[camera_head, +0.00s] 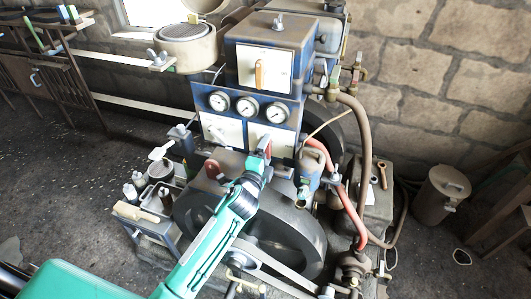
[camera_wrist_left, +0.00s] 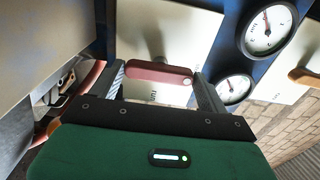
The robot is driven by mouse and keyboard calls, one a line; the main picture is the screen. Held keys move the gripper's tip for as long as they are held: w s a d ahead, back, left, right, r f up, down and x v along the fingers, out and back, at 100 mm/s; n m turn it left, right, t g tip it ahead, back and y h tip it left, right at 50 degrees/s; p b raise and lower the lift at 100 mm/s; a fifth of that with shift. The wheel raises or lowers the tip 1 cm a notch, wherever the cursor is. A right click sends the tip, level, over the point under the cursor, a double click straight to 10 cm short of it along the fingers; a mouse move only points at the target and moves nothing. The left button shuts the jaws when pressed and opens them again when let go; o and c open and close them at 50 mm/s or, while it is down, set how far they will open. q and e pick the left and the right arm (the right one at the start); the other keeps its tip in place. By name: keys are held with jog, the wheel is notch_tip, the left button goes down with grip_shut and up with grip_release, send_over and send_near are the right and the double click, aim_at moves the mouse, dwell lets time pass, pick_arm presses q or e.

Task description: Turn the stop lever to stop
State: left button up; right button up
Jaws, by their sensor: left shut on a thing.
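The stop lever (camera_wrist_left: 158,73) has a dark red handle and sits on a pale plate of the blue engine panel. In the wrist view my left gripper (camera_wrist_left: 158,78) has one finger at each end of this handle, and it is shut on it. In the head view my left gripper (camera_head: 261,156) reaches up from below to the lower right plate of the panel. Only a little red of the lever (camera_head: 265,143) shows there. My right gripper is in neither view.
Several round gauges (camera_head: 248,107) sit above the plate. A lever with a wooden-coloured handle (camera_head: 259,75) is on the upper panel. A large flywheel (camera_head: 295,232) lies below my arm. Red hose (camera_head: 340,180) and pipes run at the right. A bottle cart (camera_head: 150,228) stands at the left.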

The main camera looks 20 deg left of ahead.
pick_arm(q)
jog(key=o, duration=1)
jog(key=s+b, duration=0.3)
jog(key=s, duration=1)
jog(key=shift+s+a, duration=0.25)
jog(key=shift+s, duration=0.15)
jog(key=shift+f, duration=0.1)
